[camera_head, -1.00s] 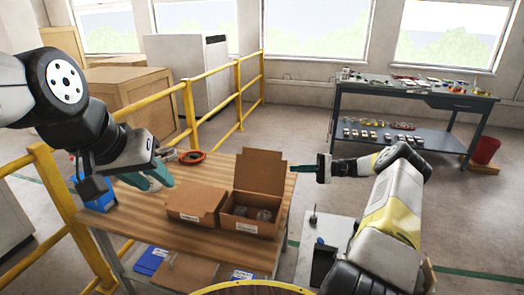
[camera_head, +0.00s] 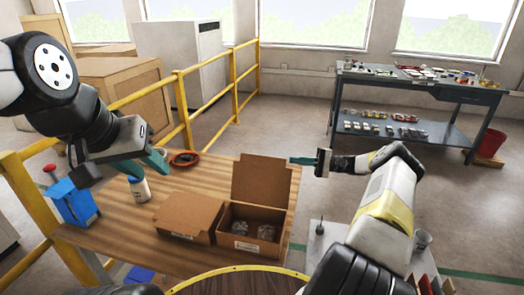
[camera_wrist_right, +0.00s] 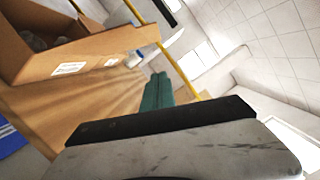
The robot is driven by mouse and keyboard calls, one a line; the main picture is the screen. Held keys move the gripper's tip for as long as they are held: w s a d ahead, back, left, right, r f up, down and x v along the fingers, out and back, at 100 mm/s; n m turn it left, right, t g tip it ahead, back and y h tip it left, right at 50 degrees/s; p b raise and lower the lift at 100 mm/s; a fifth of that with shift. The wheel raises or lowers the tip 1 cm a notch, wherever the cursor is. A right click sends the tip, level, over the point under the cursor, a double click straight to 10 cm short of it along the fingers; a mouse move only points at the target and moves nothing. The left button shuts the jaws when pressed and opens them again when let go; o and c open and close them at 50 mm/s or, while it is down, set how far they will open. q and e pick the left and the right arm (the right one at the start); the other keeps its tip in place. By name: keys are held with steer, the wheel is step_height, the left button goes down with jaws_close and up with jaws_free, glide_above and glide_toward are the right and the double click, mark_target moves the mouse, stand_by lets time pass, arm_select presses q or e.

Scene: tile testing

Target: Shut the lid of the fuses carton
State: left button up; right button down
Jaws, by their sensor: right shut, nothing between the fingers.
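Two brown cartons stand side by side on the wooden table (camera_head: 160,222). The left carton (camera_head: 188,215) has its lid down. The right carton (camera_head: 252,244) is open, its lid (camera_head: 260,180) standing upright at the back and clear-wrapped items inside. The labels are too small to read, so I cannot tell which holds fuses. My right gripper (camera_head: 298,161) is shut and empty, its teal tips at the lid's upper right edge; contact cannot be told. In the right wrist view its fingers (camera_wrist_right: 157,90) are together, beside the open carton (camera_wrist_right: 75,52). My left gripper (camera_head: 152,165) hangs over the table's left part, jaw state unclear.
A white bottle (camera_head: 140,189) and a red ring-shaped item (camera_head: 185,159) are on the table, with a blue container (camera_head: 73,202) at its left edge. Yellow railing (camera_head: 180,100) runs behind. A dark workbench (camera_head: 420,90) stands at the back right.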

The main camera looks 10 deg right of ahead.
mark_target(270, 159)
steer(key=a, duration=0.3)
steer(key=a+r, duration=0.1)
steer(key=a, duration=0.3)
steer(key=s+a+r, duration=0.1)
steer(key=a, duration=0.2)
steer(key=shift+a+r, duration=0.2)
steer(key=shift+a, duration=0.05)
steer(key=shift+s+a+r, duration=0.2)
steer(key=shift+s, duration=0.2)
